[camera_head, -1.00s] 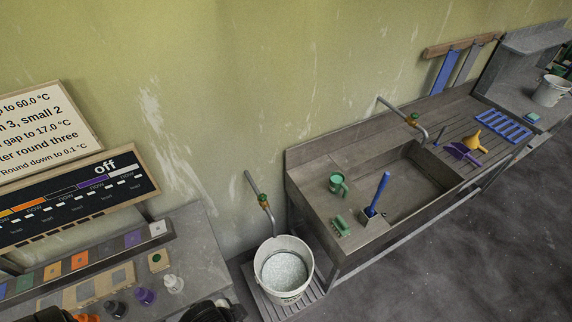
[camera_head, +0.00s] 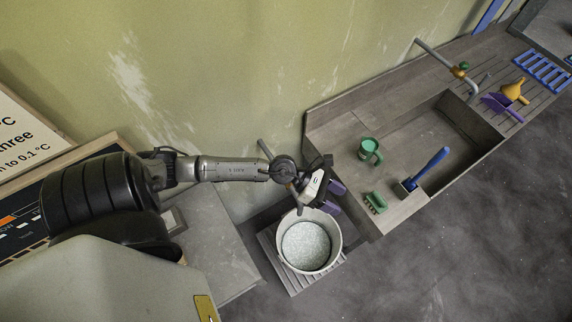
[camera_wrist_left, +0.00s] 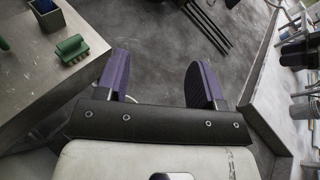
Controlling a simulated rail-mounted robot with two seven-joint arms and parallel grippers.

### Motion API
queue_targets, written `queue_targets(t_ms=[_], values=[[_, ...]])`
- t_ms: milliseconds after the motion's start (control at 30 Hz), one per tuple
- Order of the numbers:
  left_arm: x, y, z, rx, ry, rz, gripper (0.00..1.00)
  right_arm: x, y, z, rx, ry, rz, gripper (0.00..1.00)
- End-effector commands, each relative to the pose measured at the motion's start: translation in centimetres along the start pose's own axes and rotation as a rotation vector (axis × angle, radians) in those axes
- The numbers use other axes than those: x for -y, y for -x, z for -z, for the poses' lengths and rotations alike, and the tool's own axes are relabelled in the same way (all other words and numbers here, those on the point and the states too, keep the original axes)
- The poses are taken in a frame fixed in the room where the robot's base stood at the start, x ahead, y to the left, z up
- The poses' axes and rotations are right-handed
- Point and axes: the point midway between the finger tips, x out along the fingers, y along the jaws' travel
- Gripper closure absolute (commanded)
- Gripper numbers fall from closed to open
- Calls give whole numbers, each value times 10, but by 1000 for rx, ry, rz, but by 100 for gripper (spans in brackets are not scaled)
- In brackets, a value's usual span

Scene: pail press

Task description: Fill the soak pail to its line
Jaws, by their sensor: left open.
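The white pail (camera_head: 300,215) stands upright on a slatted stand against the wall in the head view. Pale, speckled contents (camera_head: 306,246) lie inside it, below the rim; I cannot make out a line. The wall tap's pipe (camera_head: 264,149) shows above the pail, but its valve and spout are largely hidden by my left gripper (camera_head: 334,197). That gripper has purple fingers, is at the tap above the pail's back rim, and is open. Its spread fingers also show in the left wrist view (camera_wrist_left: 160,82), with nothing between them. My right gripper is out of view.
The sink bench (camera_head: 340,135) stands right of the pail, holding a green mug (camera_head: 370,150), a green brush (camera_head: 376,202) and a blue-handled tool (camera_head: 428,166). Another tap (camera_head: 455,72) is over the basin. A grey bench (camera_head: 215,250) is left. Open floor lies front right.

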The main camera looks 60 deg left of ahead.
Motion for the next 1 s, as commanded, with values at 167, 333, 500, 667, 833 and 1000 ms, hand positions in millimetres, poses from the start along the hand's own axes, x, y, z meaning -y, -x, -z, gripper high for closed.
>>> queue_targets(t_ms=[167,333,500,667,833,1000], values=[[-53,35,89,-537,-420,103,38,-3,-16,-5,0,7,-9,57],[-103,90,132,-940,-614,170,38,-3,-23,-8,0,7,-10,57],[-132,131,146,-1176,-682,205,38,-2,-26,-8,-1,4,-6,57],[-143,146,152,-1266,-700,218,38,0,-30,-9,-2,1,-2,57],[-148,144,167,-1281,-700,220,38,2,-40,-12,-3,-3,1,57],[-152,136,190,-1277,-699,221,38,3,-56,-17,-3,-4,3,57]])
